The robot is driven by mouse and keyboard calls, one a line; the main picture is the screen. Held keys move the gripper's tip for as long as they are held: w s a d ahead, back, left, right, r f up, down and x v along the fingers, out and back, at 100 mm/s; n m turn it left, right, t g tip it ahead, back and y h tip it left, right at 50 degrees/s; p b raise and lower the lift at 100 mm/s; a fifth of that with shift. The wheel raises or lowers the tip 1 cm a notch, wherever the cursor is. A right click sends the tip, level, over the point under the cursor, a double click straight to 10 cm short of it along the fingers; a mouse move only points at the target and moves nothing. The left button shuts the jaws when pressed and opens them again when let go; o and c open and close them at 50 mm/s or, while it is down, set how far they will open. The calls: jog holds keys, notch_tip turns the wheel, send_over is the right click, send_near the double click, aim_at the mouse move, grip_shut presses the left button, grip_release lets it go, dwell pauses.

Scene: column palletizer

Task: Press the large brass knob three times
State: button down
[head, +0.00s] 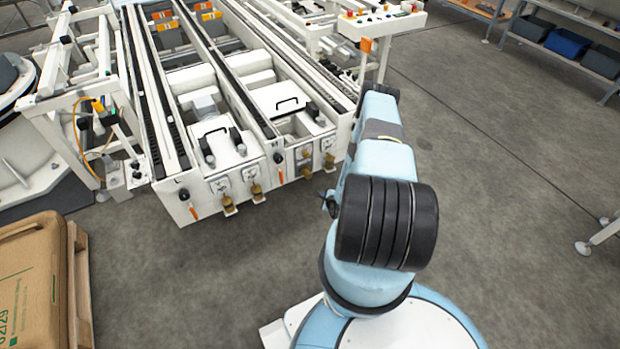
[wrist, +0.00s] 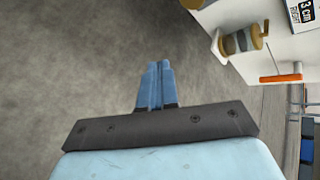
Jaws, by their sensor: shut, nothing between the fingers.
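Several brass knobs stick out low on the front of the white machine. In the head view, two are on the left unit, the left one (head: 228,202) and the one beside it (head: 256,190). Two more are on the right unit, one (head: 307,172) and another (head: 328,160) at its right end. I cannot tell which is the large one. In the wrist view a brass knob (wrist: 240,42) with a grey band shows at the upper right, and part of another at the top edge. My gripper (wrist: 156,68) is shut and empty, apart from the knobs; my arm hides it in the head view.
The white machine (head: 210,186) has orange-handled levers (head: 280,178); one (wrist: 282,78) is beside the knob in the wrist view. A cardboard box (head: 30,285) on a pallet stands at lower left.

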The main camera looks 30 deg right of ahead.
jog(key=shift+w, duration=0.15)
send_near(310, 178)
jog(key=shift+w+d+f, duration=0.25)
jog(key=shift+w+f, duration=0.6)
jog(key=shift+f, duration=0.3)
jog(key=shift+w+d+f, duration=0.2)
jog(key=shift+w+f, duration=0.65)
jog(key=shift+f, duration=0.3)
jog(key=shift+w, duration=0.1)
jog(key=shift+w, duration=0.35)
jog(key=shift+w+r, duration=0.1)
jog(key=shift+w, duration=1)
dwell(1.7)
jog(key=shift+s, duration=1.55)
jog(key=shift+s, duration=0.15)
jog(key=shift+s+d, duration=0.1)
jog(key=shift+s, duration=2.25)
